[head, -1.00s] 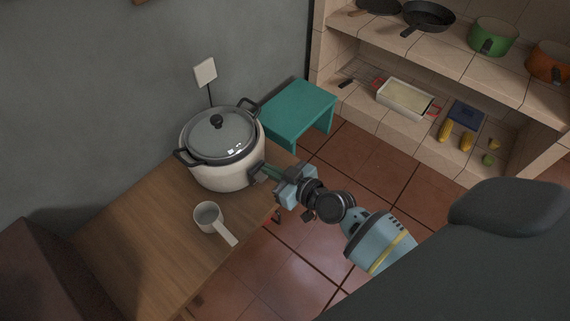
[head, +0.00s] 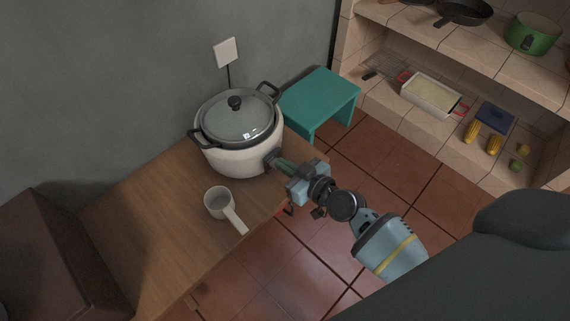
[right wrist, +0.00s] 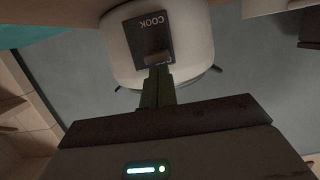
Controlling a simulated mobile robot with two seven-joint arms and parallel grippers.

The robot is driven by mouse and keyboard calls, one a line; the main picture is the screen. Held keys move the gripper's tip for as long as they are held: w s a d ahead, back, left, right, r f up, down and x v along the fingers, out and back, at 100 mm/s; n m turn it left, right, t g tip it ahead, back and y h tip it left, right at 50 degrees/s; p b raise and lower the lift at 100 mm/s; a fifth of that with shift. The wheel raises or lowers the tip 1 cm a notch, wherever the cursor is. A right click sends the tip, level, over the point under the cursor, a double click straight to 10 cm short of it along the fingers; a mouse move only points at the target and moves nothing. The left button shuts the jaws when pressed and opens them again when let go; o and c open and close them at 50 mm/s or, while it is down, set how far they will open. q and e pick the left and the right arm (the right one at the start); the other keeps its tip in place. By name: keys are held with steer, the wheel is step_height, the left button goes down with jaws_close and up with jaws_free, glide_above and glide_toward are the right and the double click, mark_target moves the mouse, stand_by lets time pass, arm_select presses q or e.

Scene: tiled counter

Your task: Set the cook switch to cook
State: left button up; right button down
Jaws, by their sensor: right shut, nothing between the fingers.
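The white rice cooker (head: 235,160) with a grey glass lid (head: 237,120) stands on the wooden counter against the wall. In the right wrist view its dark front panel (right wrist: 137,38) carries the word COOK and a second label that is partly covered. A small brownish switch lever (right wrist: 156,59) sits at the covered label's end of the panel. My right gripper (head: 281,164) is shut and empty, with its tips at the cooker's front. In the right wrist view its fingertips (right wrist: 157,72) are right by the lever; I cannot tell whether they touch. My left gripper is out of view.
A white handled cup (head: 217,203) stands on the wooden counter (head: 160,225) in front of the cooker. A teal stool (head: 322,93) is beyond it. A dark brown box-like object (head: 55,255) is at the left. Tiled shelves (head: 395,118) hold pans and food.

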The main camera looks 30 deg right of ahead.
step_height(320, 180, down, 3)
steer(key=shift+r+b, duration=0.1)
steer(key=shift+b, duration=1.05)
steer(key=shift+f+b, duration=0.35)
steer(key=shift+b, duration=0.05)
steer(key=shift+r, duration=0.15)
step_height(320, 180, up, 5)
steer(key=p, duration=0.5)
steer(key=f+p+v, duration=0.1)
steer(key=p+v, duration=0.1)
steer(key=v, duration=0.7)
steer(key=shift+s+d, duration=0.2)
steer(key=shift+s, duration=0.25)
steer(key=shift+r, duration=0.15)
